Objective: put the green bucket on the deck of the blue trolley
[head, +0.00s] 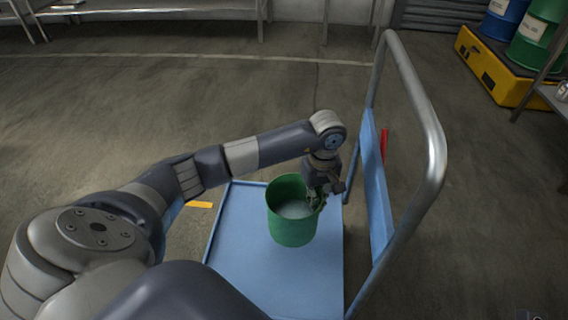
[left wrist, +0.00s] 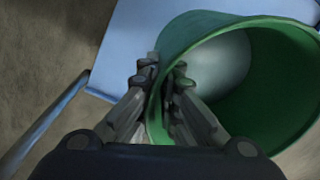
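The green bucket (head: 287,228) is upright over the deck of the blue trolley (head: 240,275), inside the deck's edges. It is open at the top, with a pale inside bottom. I cannot tell for sure whether its base touches the deck. My left gripper (head: 316,199) is at the bucket's right rim. In the left wrist view the left gripper (left wrist: 162,78) has one finger outside and one inside the wall of the green bucket (left wrist: 275,85), closed on it. The trolley deck (left wrist: 135,35) shows beyond. My right gripper is out of view.
The trolley's grey push handle (head: 435,140) rises to the right of the bucket. A yellow platform (head: 500,75) with blue and green drums stands at the far right. A bench (head: 150,12) is at the back. The floor behind the trolley is clear.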

